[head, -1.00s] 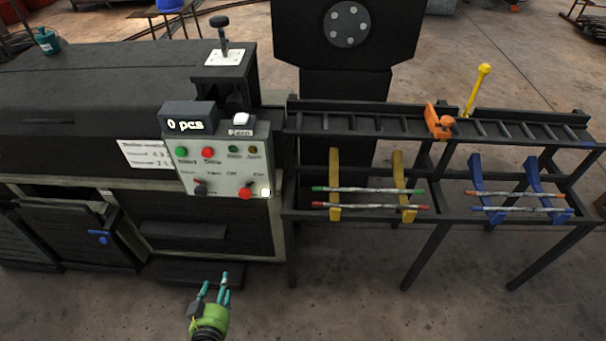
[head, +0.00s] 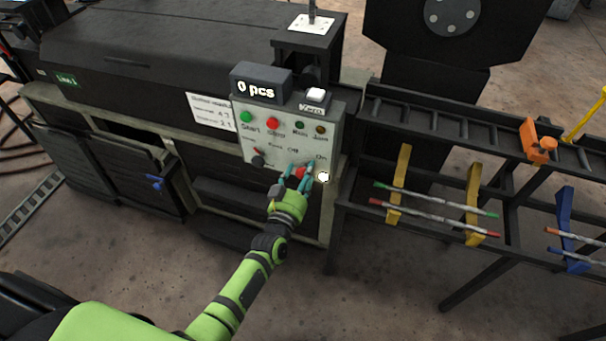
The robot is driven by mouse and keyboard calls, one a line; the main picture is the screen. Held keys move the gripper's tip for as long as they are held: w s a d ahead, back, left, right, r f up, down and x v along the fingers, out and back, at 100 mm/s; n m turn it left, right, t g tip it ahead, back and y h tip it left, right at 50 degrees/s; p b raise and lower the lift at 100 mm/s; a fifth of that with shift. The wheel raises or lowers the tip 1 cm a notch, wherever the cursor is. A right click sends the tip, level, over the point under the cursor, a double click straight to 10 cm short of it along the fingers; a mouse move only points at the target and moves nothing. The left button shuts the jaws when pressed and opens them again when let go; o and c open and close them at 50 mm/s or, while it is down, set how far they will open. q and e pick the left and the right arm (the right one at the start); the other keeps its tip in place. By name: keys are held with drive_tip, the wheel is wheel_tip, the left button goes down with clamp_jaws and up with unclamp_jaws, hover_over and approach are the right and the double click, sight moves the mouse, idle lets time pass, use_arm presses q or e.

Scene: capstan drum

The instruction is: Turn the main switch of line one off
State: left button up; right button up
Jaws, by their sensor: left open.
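The red rotary main switch (head: 302,172) is at the lower right of the grey control panel (head: 334,125), below the labels "Off" and "On". A small white lamp (head: 323,177) glows beside it. My left gripper (head: 297,177) is open, its teal fingers in front of and around the red knob. The fingers partly hide the knob, and I cannot tell whether they touch it or which label it points to. A green sign (head: 67,81) on the machine at the left seems to read "LINE 1". My right gripper is out of view.
The panel also holds a green button (head: 246,116), a red button (head: 273,123) and a smaller dark selector (head: 258,159). A display (head: 259,86) above reads "0 pcs". A rack with coloured bars (head: 430,200) stands at the right. The floor in front is clear.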

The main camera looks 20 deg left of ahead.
use_arm(q)
drive_tip(key=c, duration=1.2)
drive_tip(key=shift+o, duration=0.2)
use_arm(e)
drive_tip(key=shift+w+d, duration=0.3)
